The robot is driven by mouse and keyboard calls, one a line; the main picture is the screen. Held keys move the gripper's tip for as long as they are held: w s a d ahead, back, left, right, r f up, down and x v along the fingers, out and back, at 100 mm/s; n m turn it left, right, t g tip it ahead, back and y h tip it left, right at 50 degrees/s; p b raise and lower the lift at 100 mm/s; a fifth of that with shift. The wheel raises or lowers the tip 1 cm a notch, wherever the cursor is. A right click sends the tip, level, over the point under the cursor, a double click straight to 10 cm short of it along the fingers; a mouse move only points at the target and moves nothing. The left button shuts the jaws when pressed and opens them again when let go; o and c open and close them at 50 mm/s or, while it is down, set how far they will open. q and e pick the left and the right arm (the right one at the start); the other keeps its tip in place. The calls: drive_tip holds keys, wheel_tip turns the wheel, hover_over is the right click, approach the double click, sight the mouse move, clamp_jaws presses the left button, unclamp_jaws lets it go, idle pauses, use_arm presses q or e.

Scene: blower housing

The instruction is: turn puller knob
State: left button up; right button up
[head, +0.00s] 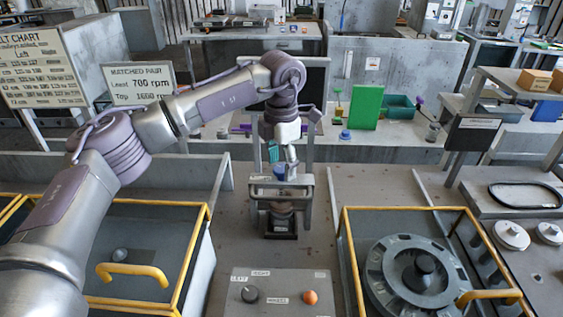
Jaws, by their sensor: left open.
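A puller-like grey frame (311,194) stands upright on a dark base in the middle of the head view. A small blue knob (279,172) shows at its top, partly hidden by my gripper. My left gripper (283,165) reaches down from above with its fingers open, right at the blue knob. I cannot tell whether the fingers touch it. My right gripper is not in view.
Yellow-railed bays stand on both sides; the right one holds a round grey housing (385,284). A black belt (525,195) lies at right. The grey surface between the bays is mostly clear.

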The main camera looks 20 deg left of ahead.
sight(281, 168)
use_arm(q)
drive_tip(key=shift+r, duration=0.1)
wheel_tip(281, 168, up, 12)
idle(0.4)
idle(0.3)
